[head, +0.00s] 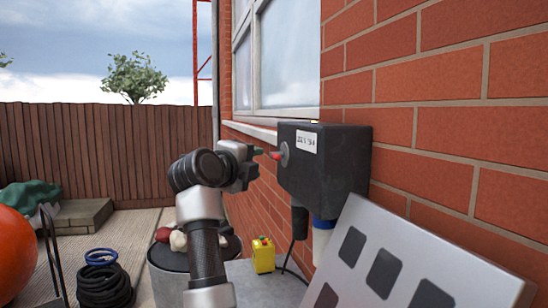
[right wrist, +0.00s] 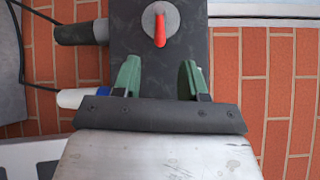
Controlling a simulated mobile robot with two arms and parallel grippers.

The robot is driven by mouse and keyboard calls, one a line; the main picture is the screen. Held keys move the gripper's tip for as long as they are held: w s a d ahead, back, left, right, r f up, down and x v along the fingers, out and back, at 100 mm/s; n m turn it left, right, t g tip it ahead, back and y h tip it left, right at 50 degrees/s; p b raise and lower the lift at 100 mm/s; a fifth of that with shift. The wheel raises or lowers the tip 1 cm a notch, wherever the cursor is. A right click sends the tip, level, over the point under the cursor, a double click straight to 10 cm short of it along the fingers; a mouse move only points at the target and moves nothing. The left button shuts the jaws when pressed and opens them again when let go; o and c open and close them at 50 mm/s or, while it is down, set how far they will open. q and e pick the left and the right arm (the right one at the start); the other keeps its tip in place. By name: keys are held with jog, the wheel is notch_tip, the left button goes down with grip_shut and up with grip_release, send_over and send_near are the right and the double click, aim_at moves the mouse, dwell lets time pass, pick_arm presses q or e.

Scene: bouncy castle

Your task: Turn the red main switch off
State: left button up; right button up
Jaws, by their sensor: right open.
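The red main switch (right wrist: 160,30) is a red lever on a round grey disc, on the face of a dark box (head: 338,160) fixed to the brick wall. In the head view the red lever (head: 275,155) shows small at the box's left face. My right gripper (head: 256,151) is in front of that face, its fingertips close to the lever. In the right wrist view its two green fingers (right wrist: 158,78) are apart and empty, with the lever beyond them, between their lines. I cannot tell whether the fingers touch anything. My left gripper is not in view.
A pale panel with dark squares (head: 400,270) leans at the lower right. A yellow box with buttons (head: 263,255) stands on a grey surface below. Cables hang under the dark box. Coiled black hose (head: 104,285) and an orange ball (head: 15,255) lie at left.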

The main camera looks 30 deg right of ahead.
aim_at(274, 158)
jog(key=p+x, duration=0.1)
jog(key=x, duration=0.8)
jog(key=shift+p, duration=0.35)
jog(key=shift+f, duration=0.1)
grip_shut()
